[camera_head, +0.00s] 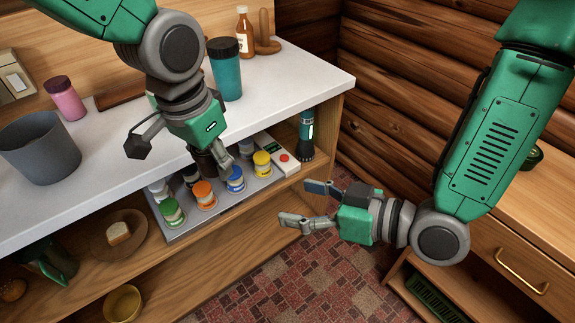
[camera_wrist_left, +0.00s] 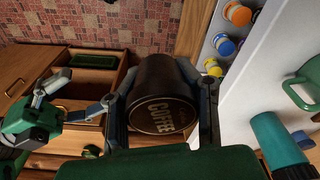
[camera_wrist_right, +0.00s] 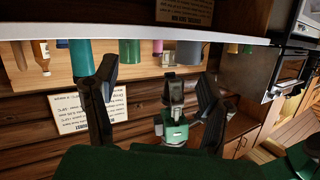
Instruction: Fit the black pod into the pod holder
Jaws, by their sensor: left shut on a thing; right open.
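My left gripper (camera_head: 214,160) is shut on the black pod (camera_wrist_left: 160,92), a dark round pod with COFFEE lettering on its face in the left wrist view. In the head view the pod (camera_head: 205,163) is mostly hidden by my gripper, in front of the counter edge near the pod holder. The grey pod holder (camera_head: 185,231) sits on the shelf under the counter and carries pods with green, orange, blue, yellow and white tops. I cannot tell whether the black pod touches it. My right gripper (camera_head: 303,204) is open and empty, right of the holder over the floor.
A white box with a red button (camera_head: 284,157) and a teal flashlight (camera_head: 307,135) stand right of the holder. The white counter (camera_head: 290,85) overhangs the shelf. A plate with bread (camera_head: 119,234) is left. A drawer cabinet (camera_head: 510,250) stands at right.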

